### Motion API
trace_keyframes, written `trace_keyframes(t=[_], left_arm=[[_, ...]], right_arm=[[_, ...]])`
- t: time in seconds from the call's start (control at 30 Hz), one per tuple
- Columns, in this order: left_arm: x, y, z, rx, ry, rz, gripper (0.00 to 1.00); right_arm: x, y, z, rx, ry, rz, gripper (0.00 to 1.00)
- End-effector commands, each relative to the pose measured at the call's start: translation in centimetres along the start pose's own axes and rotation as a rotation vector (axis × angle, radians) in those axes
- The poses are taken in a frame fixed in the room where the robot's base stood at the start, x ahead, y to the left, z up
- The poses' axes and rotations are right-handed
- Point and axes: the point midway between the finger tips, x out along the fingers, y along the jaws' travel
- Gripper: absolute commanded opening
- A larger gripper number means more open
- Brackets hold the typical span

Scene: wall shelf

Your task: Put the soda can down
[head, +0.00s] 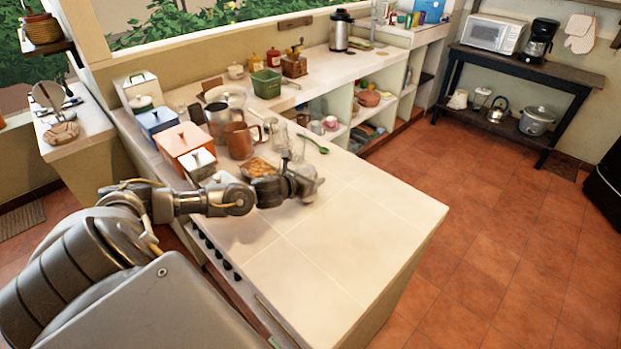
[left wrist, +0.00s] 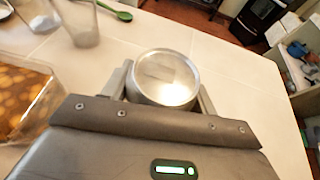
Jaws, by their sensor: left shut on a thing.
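The soda can (left wrist: 165,78) shows its round silver end in the left wrist view, between the two fingers of my left gripper. My left gripper (head: 306,184) is shut on the can over the pale tiled counter (head: 330,245), near its middle. In the head view the can is small and mostly hidden by the gripper. I cannot tell whether the can's bottom touches the counter. My right gripper is not in view.
A glass dish of food (head: 259,167) is left of the gripper. Pots, canisters and a brown pitcher (head: 240,141) crowd the counter's left side. The counter's near right part is clear.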

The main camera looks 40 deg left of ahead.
Motion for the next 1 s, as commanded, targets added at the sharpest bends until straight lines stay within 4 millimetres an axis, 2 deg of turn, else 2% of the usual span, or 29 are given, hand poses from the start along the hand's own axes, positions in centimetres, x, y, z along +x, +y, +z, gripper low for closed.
trace_keyframes(t=[0.43,0.47,0.6,0.63,1.0], left_arm=[[0.35,0.0,-0.92,0.001,-0.001,0.0,0.37],[0.33,0.0,-0.88,0.001,-0.001,0.0,0.59],[0.28,0.01,-0.76,0.001,-0.001,0.0,0.78],[0.28,0.01,-0.76,0.001,-0.001,0.0,0.8],[-0.06,0.03,-0.42,0.002,0.0,0.0,0.8]], right_arm=[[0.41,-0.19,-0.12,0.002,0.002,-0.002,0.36],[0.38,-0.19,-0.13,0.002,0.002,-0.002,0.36],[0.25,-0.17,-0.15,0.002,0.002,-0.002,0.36],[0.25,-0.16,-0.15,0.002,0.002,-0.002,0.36],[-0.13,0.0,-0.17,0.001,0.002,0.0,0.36]])
